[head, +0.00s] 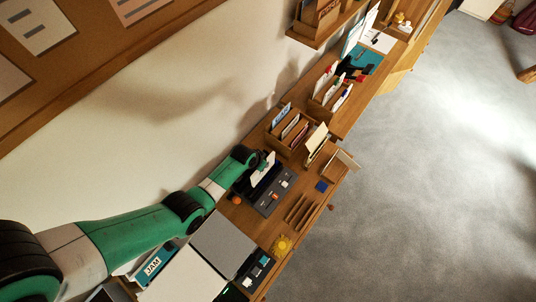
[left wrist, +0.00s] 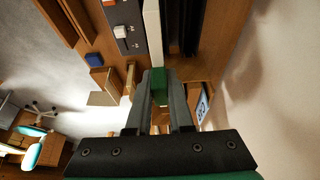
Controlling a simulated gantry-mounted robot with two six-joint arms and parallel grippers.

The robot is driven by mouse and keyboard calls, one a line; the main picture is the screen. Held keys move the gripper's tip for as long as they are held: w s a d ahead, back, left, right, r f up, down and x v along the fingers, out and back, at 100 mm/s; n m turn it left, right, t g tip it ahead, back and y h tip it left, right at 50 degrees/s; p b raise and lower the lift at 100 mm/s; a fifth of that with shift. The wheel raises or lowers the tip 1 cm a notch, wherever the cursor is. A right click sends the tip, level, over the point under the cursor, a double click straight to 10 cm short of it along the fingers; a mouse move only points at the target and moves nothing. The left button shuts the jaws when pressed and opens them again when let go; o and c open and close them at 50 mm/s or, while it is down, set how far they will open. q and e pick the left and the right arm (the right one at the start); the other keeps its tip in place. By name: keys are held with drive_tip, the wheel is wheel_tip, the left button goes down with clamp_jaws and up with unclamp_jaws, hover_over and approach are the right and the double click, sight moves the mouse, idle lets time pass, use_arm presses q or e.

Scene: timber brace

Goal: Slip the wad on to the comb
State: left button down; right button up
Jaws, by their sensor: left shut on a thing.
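My left gripper (head: 256,161) reaches in from the left and is over the dark binding machine (head: 270,198) on the desk. In the left wrist view its fingers (left wrist: 159,90) are shut on a thin white wad (left wrist: 153,30), seen edge-on, with a green block-like part (left wrist: 159,82) between the fingertips. In the head view the wad (head: 264,166) shows as a pale upright sheet beside the machine's dark slot. The machine's grey panel with small knobs (left wrist: 123,28) is in the left wrist view. I cannot make out the comb or whether the wad touches it. My right gripper is not seen.
A wooden sorter with cards (head: 290,130) stands behind the machine. An orange ball (head: 236,199), a blue block (head: 321,186), wooden strips (head: 298,210) and a yellow thing (head: 281,245) lie around it. The wall is at the left; the desk's edge is at the right.

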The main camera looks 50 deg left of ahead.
sight(264, 173)
use_arm(q)
wheel_tip(264, 173, down, 5)
drive_tip(key=b, duration=0.4)
drive_tip(key=shift+r+b, duration=0.1)
drive_tip(key=shift+b, duration=0.3)
idle(0.8)
drive_tip(key=shift+f+b, duration=2.75)
drive_tip(key=shift+f, duration=0.05)
drive_tip(key=shift+c, duration=1.2)
unclamp_jaws()
wheel_tip(264, 173, up, 8)
drive_tip(key=p, duration=0.8)
drive_tip(key=shift+r, duration=0.1)
